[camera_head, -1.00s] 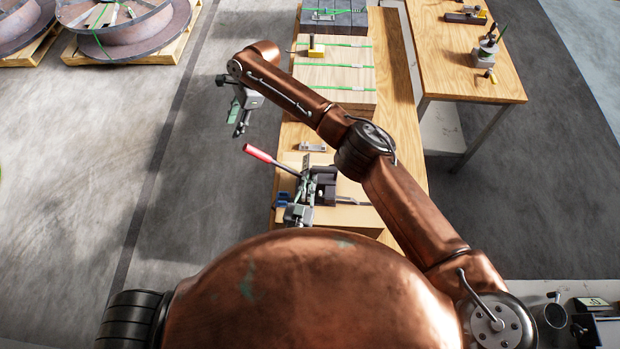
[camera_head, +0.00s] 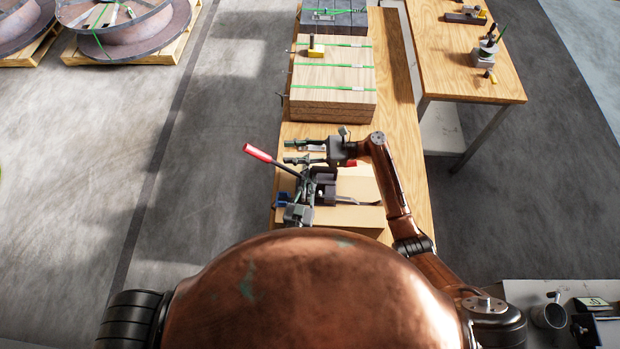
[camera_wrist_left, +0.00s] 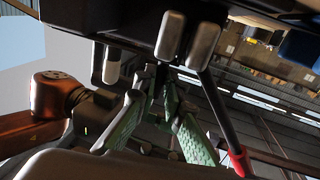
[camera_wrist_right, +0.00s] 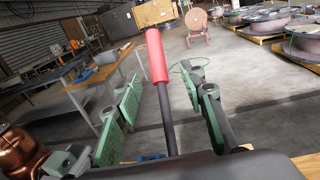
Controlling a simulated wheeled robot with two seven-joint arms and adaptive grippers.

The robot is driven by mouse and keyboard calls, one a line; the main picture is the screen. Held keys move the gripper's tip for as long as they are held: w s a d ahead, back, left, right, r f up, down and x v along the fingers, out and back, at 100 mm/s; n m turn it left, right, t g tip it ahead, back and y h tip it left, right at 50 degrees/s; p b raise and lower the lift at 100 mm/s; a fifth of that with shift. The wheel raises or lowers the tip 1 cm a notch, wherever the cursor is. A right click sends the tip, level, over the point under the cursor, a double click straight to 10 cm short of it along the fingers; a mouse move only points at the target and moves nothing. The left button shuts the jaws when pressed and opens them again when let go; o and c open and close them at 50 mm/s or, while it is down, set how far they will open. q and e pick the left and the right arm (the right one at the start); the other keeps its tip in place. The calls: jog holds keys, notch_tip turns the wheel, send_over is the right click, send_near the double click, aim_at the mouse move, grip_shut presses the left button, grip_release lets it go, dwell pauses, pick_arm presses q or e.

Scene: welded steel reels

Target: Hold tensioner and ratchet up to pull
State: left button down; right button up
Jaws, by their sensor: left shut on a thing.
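The tensioner (camera_head: 325,188) is a dark tool on a tan board, and its ratchet lever ends in a red handle (camera_head: 257,153) that slants up to the left. My left gripper (camera_head: 306,186) is shut on the tensioner from the near side. In the left wrist view its green fingers (camera_wrist_left: 158,98) close up under the dark body, which hides the exact contact. My right gripper (camera_head: 288,152) is open, reaching left over the bench beside the lever. In the right wrist view the red handle (camera_wrist_right: 156,56) stands between its spread green fingers (camera_wrist_right: 165,95), without clear contact.
A strapped wood stack (camera_head: 333,80) with a yellow-handled tool (camera_head: 316,47) stands farther back on the bench (camera_head: 402,100). A second table (camera_head: 465,70) is at the right. Steel reels on pallets (camera_head: 125,25) lie at the upper left. The floor left of the bench is clear.

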aim_at(266, 155)
jog(key=shift+s+a+f, duration=0.15)
jog(key=shift+s+a, duration=0.1)
jog(key=shift+a, duration=1.55)
jog(key=shift+s+a+f, duration=0.1)
jog(key=shift+s+a, duration=0.15)
jog(key=shift+a, duration=1.6)
jog(key=shift+s+a+f, duration=0.15)
jog(key=shift+s+a, duration=0.1)
jog(key=shift+a, duration=1.55)
jog(key=shift+c, duration=0.4)
grip_shut()
